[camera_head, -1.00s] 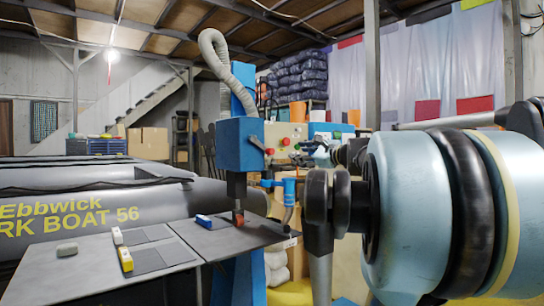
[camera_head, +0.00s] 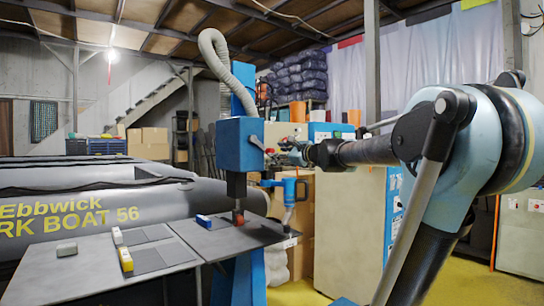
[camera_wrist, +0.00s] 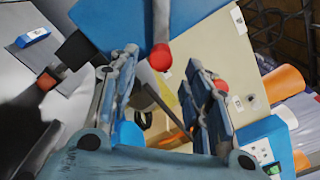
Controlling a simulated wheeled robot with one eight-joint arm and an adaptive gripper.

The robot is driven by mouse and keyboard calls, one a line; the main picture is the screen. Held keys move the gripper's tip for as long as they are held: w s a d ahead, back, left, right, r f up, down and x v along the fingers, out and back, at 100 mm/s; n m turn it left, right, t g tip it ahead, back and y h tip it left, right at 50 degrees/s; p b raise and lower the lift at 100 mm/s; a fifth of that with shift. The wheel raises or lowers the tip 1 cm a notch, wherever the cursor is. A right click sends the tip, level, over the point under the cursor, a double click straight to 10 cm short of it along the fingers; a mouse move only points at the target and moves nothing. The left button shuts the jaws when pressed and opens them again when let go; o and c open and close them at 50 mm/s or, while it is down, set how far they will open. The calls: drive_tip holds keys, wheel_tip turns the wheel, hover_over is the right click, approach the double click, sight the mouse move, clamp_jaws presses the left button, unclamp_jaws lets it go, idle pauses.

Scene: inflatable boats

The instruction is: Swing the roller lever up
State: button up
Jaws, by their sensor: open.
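The roller lever (camera_head: 257,143) is a short grey rod on the right side of the blue machine head (camera_head: 236,146). It slopes down to the right. In the wrist view the rod (camera_wrist: 161,22) ends in a red ball knob (camera_wrist: 160,57). My gripper (camera_head: 283,154) is just right of the lever in the head view. In the wrist view its two blue-grey fingers (camera_wrist: 160,72) are spread apart and empty. The knob appears in the gap at their tips, and I cannot tell whether it lies between them or just beyond. No contact is visible.
A grey work table (camera_head: 85,277) with small blocks lies below left. A blue-handled part (camera_head: 287,189) hangs below my gripper. A beige cabinet (camera_head: 350,225) stands behind my arm. A grey inflatable boat (camera_head: 90,210) lies at left. Yellow floor shows at right.

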sight(262, 145)
drive_tip(key=shift+x, duration=2.75)
drive_tip(key=shift+c, duration=0.3)
clamp_jaws()
